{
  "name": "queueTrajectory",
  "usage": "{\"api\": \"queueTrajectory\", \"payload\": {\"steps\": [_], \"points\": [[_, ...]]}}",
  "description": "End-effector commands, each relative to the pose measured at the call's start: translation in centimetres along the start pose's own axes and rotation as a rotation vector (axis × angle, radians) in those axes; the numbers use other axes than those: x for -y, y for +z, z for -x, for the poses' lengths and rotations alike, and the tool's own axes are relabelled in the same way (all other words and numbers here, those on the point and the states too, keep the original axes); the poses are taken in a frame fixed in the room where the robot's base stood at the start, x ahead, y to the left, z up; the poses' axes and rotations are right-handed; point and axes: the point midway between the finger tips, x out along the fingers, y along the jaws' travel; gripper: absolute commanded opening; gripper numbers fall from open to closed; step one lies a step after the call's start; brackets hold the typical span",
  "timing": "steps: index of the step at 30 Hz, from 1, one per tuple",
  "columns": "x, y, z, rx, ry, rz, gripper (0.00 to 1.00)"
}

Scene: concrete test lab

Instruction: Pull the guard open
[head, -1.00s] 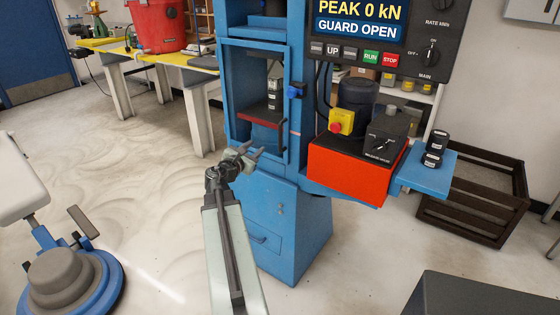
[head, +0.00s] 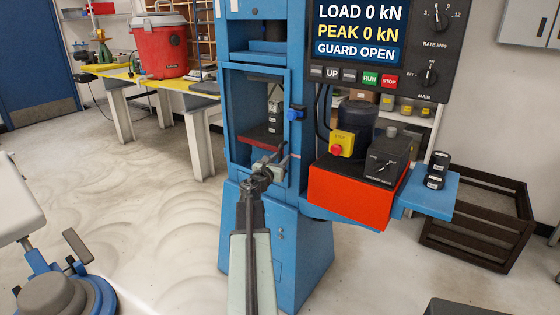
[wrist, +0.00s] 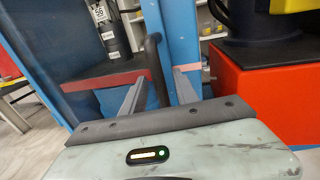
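The guard (head: 256,67) is a blue rectangular frame on the front of the blue press. Its display (head: 358,32) reads "GUARD OPEN". A dark upright handle bar (wrist: 153,58) shows in the wrist view beside a blue upright. My gripper (head: 274,160) is in front of the lower right part of the guard. In the wrist view my gripper (wrist: 158,82) is open, with its two grey fingers apart. The handle bar appears between them in the picture; I cannot tell whether they touch it. The fingers and arm hide part of the lower frame.
A stack of dark cylinders (head: 274,112) stands inside the press. A red-orange box (head: 345,197) juts out right of my gripper, with a blue shelf (head: 435,196) beyond. A slatted crate (head: 480,235) sits at the right. Open floor (head: 150,215) lies left.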

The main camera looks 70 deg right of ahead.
Motion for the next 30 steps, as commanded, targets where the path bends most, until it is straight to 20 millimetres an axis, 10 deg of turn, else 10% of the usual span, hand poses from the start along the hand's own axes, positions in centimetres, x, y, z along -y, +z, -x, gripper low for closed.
{"api": "queueTrajectory", "payload": {"steps": [4, 8, 30], "points": [[0.03, 0.0, 0.08, 0.0, 0.0, 0.0, 0.33], [0.02, -0.01, 0.09, 0.0, 0.0, 0.0, 0.0], [-0.04, 0.0, 0.09, 0.0, 0.002, -0.001, 0.0]]}}
